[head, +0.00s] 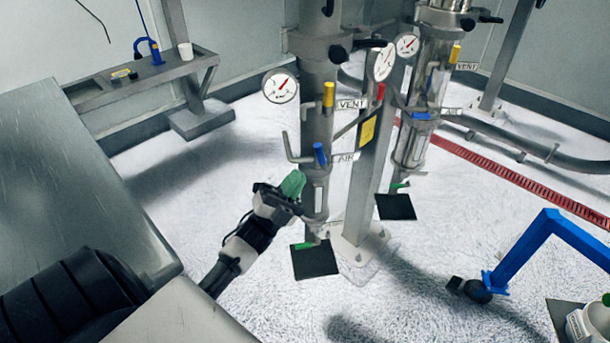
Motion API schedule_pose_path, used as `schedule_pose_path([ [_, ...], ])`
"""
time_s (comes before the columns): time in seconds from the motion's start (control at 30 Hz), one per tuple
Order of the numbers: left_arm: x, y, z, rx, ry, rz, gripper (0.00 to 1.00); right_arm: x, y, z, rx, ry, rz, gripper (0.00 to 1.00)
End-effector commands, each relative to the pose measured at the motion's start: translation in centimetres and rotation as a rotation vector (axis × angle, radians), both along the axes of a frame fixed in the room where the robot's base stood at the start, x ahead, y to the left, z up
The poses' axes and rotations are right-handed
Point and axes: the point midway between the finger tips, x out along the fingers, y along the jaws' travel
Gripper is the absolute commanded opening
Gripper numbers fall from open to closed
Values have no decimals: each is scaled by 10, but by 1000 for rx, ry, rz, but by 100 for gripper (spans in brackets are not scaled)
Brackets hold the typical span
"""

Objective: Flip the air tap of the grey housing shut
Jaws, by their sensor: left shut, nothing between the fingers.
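The grey housing (317,88) is the nearer upright column in the middle. Its air tap (320,154) has a blue handle, standing nearly upright and tilted a little, beside a white AIR label (344,157). My left gripper (294,184), with green fingertips, is shut and empty. It appears just below and to the left of the air tap, in front of or beside the column's lower part; the blue handle is in full view above it. I cannot tell whether the gripper touches the column. My right gripper is not in view.
A yellow-handled vent tap (328,94) and a gauge (280,87) sit above the air tap. A second column (434,65) with its own blue tap (420,115) stands behind right. A steel table (70,190) fills the left; a blue frame (525,245) stands lower right.

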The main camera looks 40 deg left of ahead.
Motion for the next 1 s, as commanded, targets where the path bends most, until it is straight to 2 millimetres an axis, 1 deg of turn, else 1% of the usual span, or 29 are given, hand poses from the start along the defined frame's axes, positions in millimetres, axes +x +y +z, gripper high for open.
schedule_pose_path([
  [0.03, -7, 4, -13, 0, 4, 1, 0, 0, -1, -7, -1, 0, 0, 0],
  [0.1, -15, 7, -24, 0, 4, 1, 0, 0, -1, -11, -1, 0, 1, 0],
  [0.3, -32, 15, -44, 0, 0, 1, 0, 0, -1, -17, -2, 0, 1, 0],
  [0.47, -37, 17, -49, 0, 0, 0, 0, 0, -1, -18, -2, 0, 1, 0],
  [1.0, -37, 17, -49, -1, -1, 0, 0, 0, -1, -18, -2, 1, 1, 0],
])
